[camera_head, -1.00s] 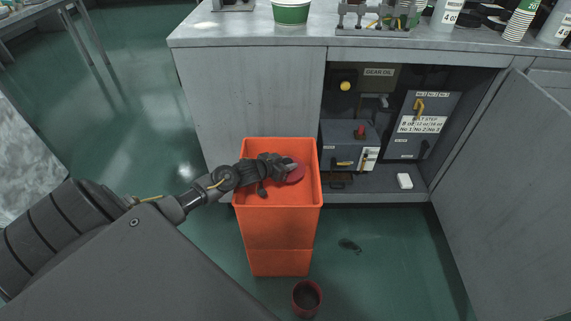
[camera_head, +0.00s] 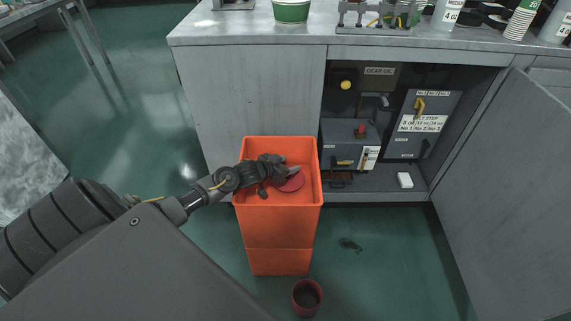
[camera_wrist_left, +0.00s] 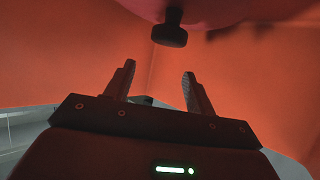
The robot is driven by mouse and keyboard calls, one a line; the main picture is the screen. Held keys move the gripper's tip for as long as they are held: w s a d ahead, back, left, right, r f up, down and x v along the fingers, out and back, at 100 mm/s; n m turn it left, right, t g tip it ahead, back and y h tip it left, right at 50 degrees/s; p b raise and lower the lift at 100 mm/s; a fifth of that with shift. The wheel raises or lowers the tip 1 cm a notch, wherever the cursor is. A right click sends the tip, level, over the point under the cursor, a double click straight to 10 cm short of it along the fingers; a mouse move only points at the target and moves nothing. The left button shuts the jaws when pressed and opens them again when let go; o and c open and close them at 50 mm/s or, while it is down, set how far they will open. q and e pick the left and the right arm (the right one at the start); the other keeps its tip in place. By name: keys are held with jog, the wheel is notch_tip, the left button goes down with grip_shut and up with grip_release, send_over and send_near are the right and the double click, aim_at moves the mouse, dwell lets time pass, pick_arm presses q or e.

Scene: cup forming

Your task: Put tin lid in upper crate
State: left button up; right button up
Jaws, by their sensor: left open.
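The tin lid (camera_head: 291,184), a red disc, is inside the upper orange crate (camera_head: 312,190), below my left gripper's fingertips. In the left wrist view the lid (camera_wrist_left: 235,8) fills the top edge, with its black knob (camera_wrist_left: 170,32) beyond the fingertips and apart from them. My left gripper (camera_head: 286,172) reaches into the crate's mouth from the left. Its two fingers (camera_wrist_left: 158,75) are spread with nothing between them. Whether the lid lies flat on the crate's bottom is hard to tell. My right gripper is not in view.
The upper crate is stacked on another orange crate (camera_head: 279,262). A dark red tin (camera_head: 307,298) stands on the floor in front. Behind is a grey counter (camera_head: 250,110) with an open cabinet door (camera_head: 500,180) at right. The green floor to the left is clear.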

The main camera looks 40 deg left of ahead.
pick_arm(q)
jog(key=shift+r, duration=0.1)
jog(key=d+p+v, duration=0.1)
jog(key=p+v, duration=0.1)
jog(key=v, duration=0.6)
jog(key=shift+w+a+r, duration=0.2)
jog(key=shift+a+r, duration=0.15)
jog(key=shift+a, duration=0.1)
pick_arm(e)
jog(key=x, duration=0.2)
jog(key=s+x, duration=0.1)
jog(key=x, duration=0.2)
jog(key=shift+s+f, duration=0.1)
